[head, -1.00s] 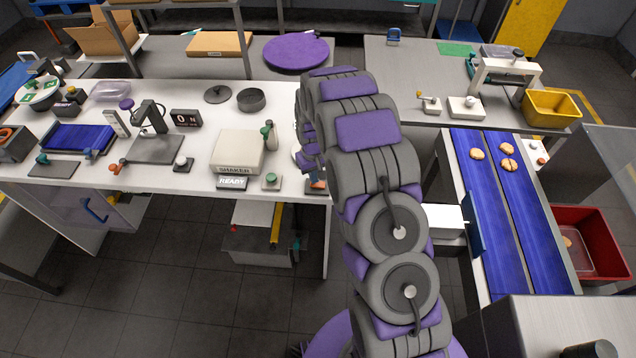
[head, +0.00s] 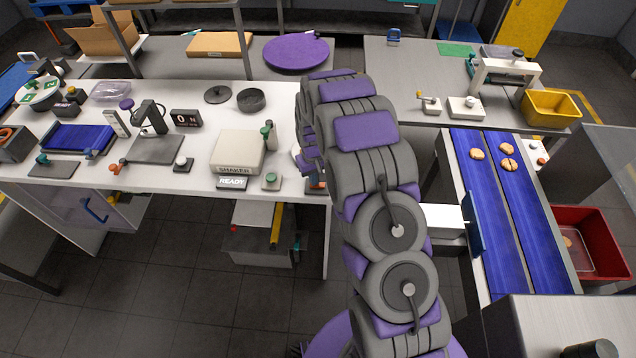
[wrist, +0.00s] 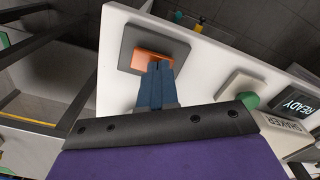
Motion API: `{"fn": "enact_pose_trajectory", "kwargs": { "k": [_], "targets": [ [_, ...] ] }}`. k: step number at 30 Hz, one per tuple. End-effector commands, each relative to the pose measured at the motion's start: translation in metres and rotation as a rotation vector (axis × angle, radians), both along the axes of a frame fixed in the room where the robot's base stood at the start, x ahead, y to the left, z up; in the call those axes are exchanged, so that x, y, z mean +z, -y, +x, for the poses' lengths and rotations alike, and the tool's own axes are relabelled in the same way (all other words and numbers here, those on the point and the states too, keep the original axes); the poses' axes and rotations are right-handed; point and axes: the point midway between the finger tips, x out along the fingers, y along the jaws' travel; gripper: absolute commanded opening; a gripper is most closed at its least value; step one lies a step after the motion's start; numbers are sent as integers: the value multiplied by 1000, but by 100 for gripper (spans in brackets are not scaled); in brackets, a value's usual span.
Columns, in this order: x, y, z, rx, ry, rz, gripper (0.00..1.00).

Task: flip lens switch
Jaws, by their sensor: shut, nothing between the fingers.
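An orange plate (wrist: 152,62) on a square dark grey base (wrist: 140,48) lies near the edge of the white table top in the wrist view. I take it for the lens switch, but no label shows. The orange plate also shows in part in the head view (head: 316,184), beside my arm. My gripper (wrist: 158,66) has its two blue fingers together and empty. Their tips are over the orange plate's lower edge; I cannot tell whether they touch it. The fingertips hide part of the plate. In the head view my arm hides the gripper.
A green button on a pale base (head: 271,180) and the READY sign (head: 232,183) stand left of the orange plate, by the shaker box (head: 237,151). A bottle-like item (head: 270,135) stands behind. The blue conveyor (head: 495,200) runs to the right of my arm.

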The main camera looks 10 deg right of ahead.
Motion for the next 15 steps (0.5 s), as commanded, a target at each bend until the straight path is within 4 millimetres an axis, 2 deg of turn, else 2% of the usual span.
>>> {"fn": "enact_pose_trajectory", "kwargs": {
  "k": [5,15],
  "targets": [
    [0,0,-1,0,-4,0,0],
    [24,0,-1,0,-2,0,0]
  ]
}}
